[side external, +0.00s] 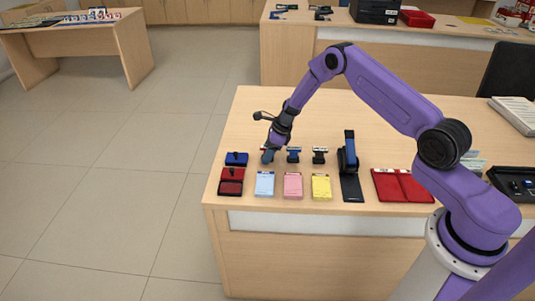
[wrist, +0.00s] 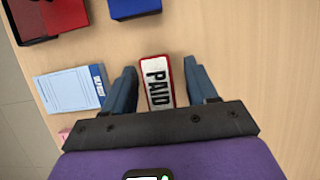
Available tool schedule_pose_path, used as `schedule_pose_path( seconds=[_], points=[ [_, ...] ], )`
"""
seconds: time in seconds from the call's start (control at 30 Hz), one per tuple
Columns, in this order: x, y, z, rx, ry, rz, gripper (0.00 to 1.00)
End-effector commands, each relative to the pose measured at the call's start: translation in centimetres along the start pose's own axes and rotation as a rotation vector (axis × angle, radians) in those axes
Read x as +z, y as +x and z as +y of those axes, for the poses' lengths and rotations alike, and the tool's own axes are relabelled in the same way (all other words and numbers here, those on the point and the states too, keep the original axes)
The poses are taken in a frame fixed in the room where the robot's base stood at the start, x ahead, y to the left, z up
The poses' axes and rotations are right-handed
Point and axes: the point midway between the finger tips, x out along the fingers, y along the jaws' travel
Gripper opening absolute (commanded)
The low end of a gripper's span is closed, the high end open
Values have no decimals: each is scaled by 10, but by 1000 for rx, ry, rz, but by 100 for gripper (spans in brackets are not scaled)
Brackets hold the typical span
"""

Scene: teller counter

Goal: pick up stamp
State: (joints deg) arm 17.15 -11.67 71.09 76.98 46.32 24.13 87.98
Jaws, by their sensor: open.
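A stamp with a red-edged white label reading PAID (wrist: 157,85) lies between the two fingers of my gripper (wrist: 160,68) in the wrist view. The gripper is open, with a finger on each side of the stamp and a visible gap on both sides. In the side view my gripper (side external: 268,155) is low over the left end of a row of stamps and largely hides the one there. Two other stamps, one with blue parts (side external: 293,155) and a dark one (side external: 320,156), stand to its right.
In front are light blue (side external: 264,185), pink (side external: 293,187) and yellow (side external: 321,188) pads. A blue box (side external: 236,159) and an open red ink pad (side external: 231,183) sit left. A black-and-blue device (side external: 350,163) and red folder (side external: 402,186) lie right. The counter behind the stamps is clear.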

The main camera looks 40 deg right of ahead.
Motion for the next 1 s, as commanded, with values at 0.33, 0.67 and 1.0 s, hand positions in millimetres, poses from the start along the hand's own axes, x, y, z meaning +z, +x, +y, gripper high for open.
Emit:
schedule_pose_path(
  seconds=[0.33, 0.67, 1.0],
  points=[
    [0, 4, 0, -1, 1, 0, 44],
    [0, 3, 0, -1, 1, 0, 1],
    [5, -8, -1, -3, 1, -2, 1]
  ],
)
